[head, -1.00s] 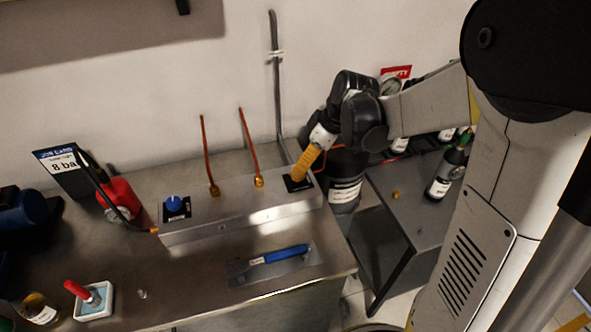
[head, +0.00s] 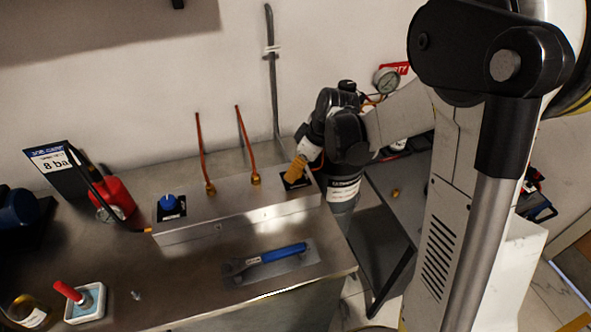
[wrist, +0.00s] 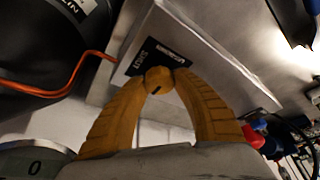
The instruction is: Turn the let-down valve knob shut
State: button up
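A metal block (head: 235,211) stands on the bench, with a dark label plate at each end. My gripper (head: 294,178) is at the block's right end, its yellow fingers pointing down at the plate there. In the wrist view, a small round yellowish knob (wrist: 158,80) with a dark mark sits at the edge of a black label (wrist: 153,58). My gripper's fingertips (wrist: 159,77) close around this knob from both sides and appear to touch it. The label's lettering is partly readable, seemingly "SHUT". In the head view the fingers hide this knob. A blue knob (head: 168,202) sits at the block's left end.
Two thin copper tubes (head: 203,155) rise from the block. A blue-handled tool (head: 275,254) lies in front of it. A job card reading 8 ba (head: 50,165), a red canister (head: 118,193) and a white dish (head: 87,303) stand left. A gauge (head: 387,81) is behind my arm.

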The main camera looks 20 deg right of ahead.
jog(key=shift+m, duration=0.4)
jog(key=m+t+h, duration=0.1)
jog(key=m, duration=0.2)
jog(key=shift+m, duration=0.4)
jog(key=m+h, duration=0.2)
jog(key=m, duration=0.2)
jog(key=shift+m, duration=0.3)
jog(key=m+h, duration=0.2)
jog(key=m, duration=0.2)
jog(key=m+h, duration=0.1)
jog(key=m, duration=0.3)
jog(key=shift+m+g, duration=0.3)
jog(key=shift+g, duration=0.1)
jog(key=o, duration=1.2)
